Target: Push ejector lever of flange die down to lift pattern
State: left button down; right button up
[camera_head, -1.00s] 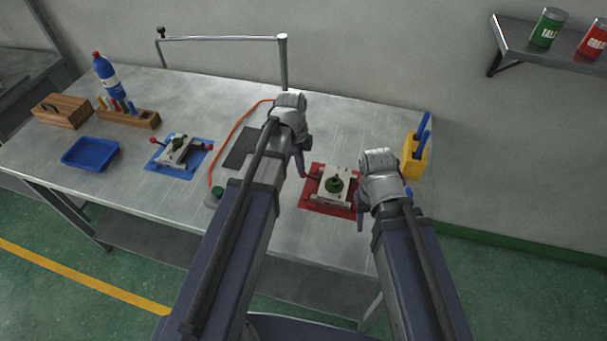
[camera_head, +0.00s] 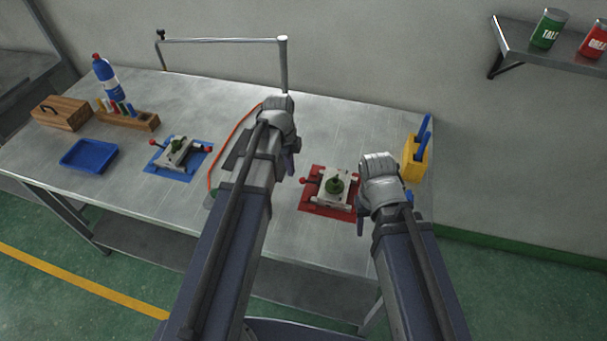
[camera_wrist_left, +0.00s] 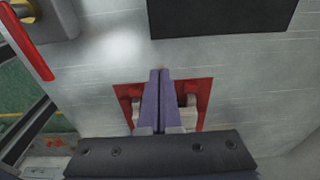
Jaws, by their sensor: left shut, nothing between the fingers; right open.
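A die on a red mat (camera_head: 315,207) has a pale body (camera_head: 323,197), a green round piece (camera_head: 337,186) on top and a lever with a red knob (camera_head: 305,181) on its left. I cannot tell whether the green piece is raised. My left gripper (camera_head: 291,168) is shut and empty, above and just left of the red knob. In the left wrist view its shut fingers (camera_wrist_left: 155,73) cover the middle of this die, with the red mat (camera_wrist_left: 203,90) showing around them. My right gripper (camera_head: 384,210) is open, right of the die; its fingers are partly hidden.
A similar die (camera_head: 176,154) with red-knobbed levers sits on a blue mat (camera_head: 187,176). A blue tray (camera_head: 90,157), wooden box (camera_head: 62,112), bottle (camera_head: 106,80) and tool rack (camera_head: 135,120) stand left. A yellow holder (camera_head: 413,163) is right. An orange hose (camera_head: 222,143) crosses mid-table.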

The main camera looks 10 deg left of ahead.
pick_arm(q)
notch_tip(320, 180, up, 8)
jog(key=p, duration=0.7)
jog(key=shift+a+f+p, duration=0.15)
jog(key=shift+a+p, duration=0.25)
pick_arm(e)
notch_tip(320, 180, up, 8)
jog(key=shift+f, duration=0.15)
pick_arm(q)
jog(key=s+d+n+y, duration=0.2)
jog(key=s+d+n, duration=1.1)
jog(key=s+n, duration=0.1)
jog(key=shift+s+d+n, duration=0.25)
jog(key=shift+d+n, duration=0.05)
